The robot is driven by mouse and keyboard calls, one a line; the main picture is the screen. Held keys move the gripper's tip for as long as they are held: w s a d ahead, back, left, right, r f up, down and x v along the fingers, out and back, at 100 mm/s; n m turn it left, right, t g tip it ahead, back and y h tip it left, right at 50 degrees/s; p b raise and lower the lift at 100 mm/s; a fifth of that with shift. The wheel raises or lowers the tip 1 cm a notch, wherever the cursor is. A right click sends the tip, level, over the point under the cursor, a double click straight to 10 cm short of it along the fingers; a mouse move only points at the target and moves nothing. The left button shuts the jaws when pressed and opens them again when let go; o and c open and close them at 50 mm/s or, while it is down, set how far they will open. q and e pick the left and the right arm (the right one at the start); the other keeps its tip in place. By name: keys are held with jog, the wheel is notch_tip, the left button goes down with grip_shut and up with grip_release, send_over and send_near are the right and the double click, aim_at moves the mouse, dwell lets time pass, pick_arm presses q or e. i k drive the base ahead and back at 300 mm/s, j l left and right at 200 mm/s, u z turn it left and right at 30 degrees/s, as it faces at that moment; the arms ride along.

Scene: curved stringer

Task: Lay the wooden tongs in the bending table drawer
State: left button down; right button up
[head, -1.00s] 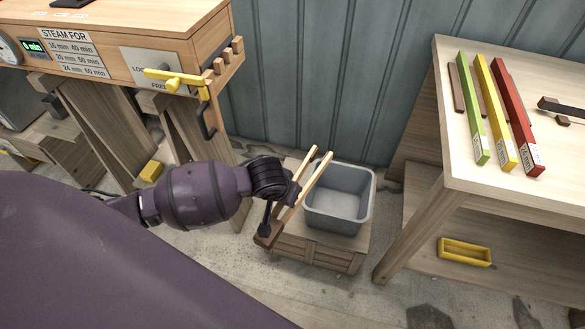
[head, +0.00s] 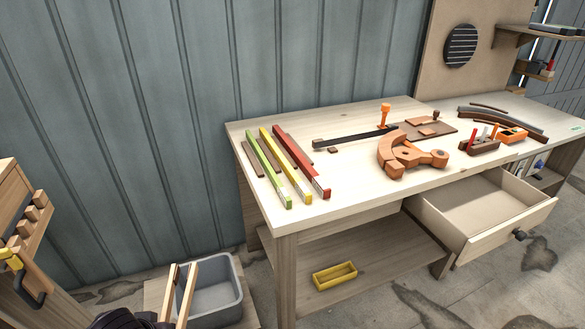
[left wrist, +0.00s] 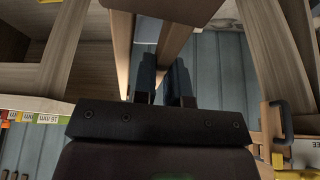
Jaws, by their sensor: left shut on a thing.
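The wooden tongs (head: 188,288) stand up at the bottom left of the head view, in front of the grey tub; their lower end is out of frame. In the left wrist view their two wooden legs (left wrist: 175,40) run up between and beyond my fingers. My left gripper (left wrist: 163,88) is shut on the tongs; in the head view only a dark bit of that arm shows at the bottom edge. The bending table drawer (head: 487,205) is pulled open at the right under the table top and looks empty. My right gripper is not in view.
The bending table (head: 350,180) carries green, yellow and red bars (head: 303,163), an orange-brown clamp piece (head: 405,155) and other tools. A yellow tray (head: 335,275) lies on its lower shelf. The grey tub (head: 217,292) stands left of the table. Floor in front of the drawer is clear.

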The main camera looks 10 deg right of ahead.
aim_at(488, 219)
jog(key=l+u, duration=0.1)
jog(key=l, duration=0.85)
jog(key=l+u, duration=0.1)
jog(key=l, duration=0.8)
jog(key=l+u, duration=0.15)
jog(key=l, duration=0.8)
jog(key=k+l+u, duration=0.1)
jog(key=l, duration=0.85)
